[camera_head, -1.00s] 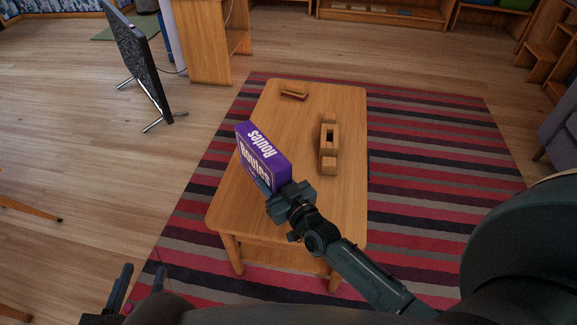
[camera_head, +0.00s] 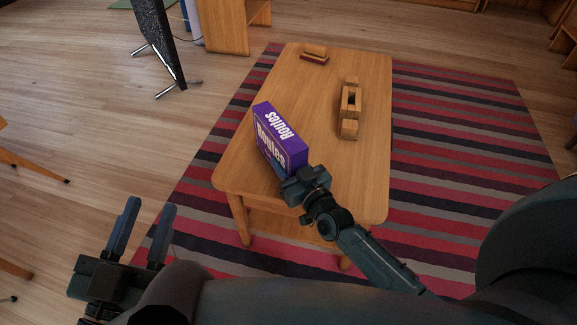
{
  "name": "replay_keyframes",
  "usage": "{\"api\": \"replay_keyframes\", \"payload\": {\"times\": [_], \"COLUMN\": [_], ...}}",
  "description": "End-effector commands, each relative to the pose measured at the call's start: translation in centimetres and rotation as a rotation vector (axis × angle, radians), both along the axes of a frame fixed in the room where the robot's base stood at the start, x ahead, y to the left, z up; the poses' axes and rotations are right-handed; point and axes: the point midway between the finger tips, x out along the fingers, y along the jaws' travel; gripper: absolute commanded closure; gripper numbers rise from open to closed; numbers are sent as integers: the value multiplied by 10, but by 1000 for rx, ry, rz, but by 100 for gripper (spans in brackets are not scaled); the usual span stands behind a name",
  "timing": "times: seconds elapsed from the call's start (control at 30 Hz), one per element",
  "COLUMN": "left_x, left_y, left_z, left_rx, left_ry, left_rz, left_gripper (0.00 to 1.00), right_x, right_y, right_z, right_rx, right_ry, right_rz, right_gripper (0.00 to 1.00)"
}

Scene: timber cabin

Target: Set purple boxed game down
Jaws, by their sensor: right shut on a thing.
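The purple boxed game (camera_head: 280,138), with "Routes" printed in white, is at the left side of the wooden coffee table (camera_head: 322,128). My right gripper (camera_head: 292,180) is shut on the near lower end of the box. The box looks upright and appears over the tabletop; I cannot tell whether its bottom edge touches the wood. My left gripper (camera_head: 141,232) is open and empty, low at the left, apart from the table.
A wooden block toy (camera_head: 350,108) stands on the table's right side. A small wooden item with a red base (camera_head: 315,54) lies at the far end. A striped rug (camera_head: 440,150) lies under the table. A black screen (camera_head: 160,45) stands on the floor at left.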

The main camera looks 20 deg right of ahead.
Motion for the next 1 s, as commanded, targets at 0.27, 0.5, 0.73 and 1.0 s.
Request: {"api": "replay_keyframes", "payload": {"times": [0.27, 0.5, 0.73, 1.0], "left_x": [1, 1, 1, 0], "left_y": [0, 0, 1, 1], "left_z": [2, 3, 3, 2], "left_rx": [3, 3, 3, 4], "left_ry": [-14, -16, -16, -1], "left_rz": [1, 1, 2, 2], "left_gripper": [64, 64, 64, 64], "right_x": [0, 0, 0, 0], "right_y": [0, 0, 0, 0], "right_z": [-2, -1, -1, 1], "right_rx": [-1, -1, -1, -1], "right_ry": [0, 0, 0, 0], "right_rz": [0, 0, 0, 0], "right_gripper": [58, 39, 37, 37]}}
